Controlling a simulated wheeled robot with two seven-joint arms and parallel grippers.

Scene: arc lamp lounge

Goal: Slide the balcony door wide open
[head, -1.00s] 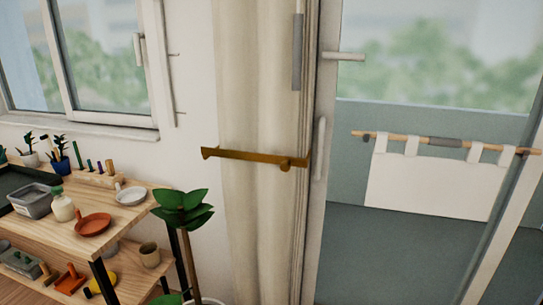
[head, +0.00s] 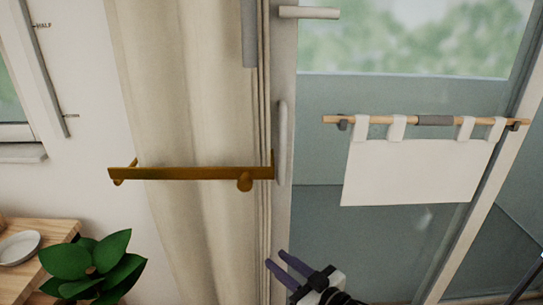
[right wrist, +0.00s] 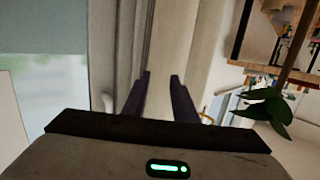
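The glass balcony door (head: 390,235) fills the right half of the head view, with a pale frame. A vertical white pull handle (head: 283,140) sits on its left upright, and a white lever handle (head: 308,12) juts out higher up. I cannot tell how far the door stands open. My right gripper (head: 277,259) is below the pull handle, apart from it. In the right wrist view its dark fingers (right wrist: 160,78) are apart with nothing between them, in front of the curtain and upright edge. My left gripper is not in view.
A beige curtain (head: 170,90) hangs left of the door, with a brass holdback bar (head: 190,173) across it. A leafy plant (head: 95,265) and a wooden shelf (head: 35,260) stand lower left. A white cloth (head: 415,172) hangs from a wooden rod at the door.

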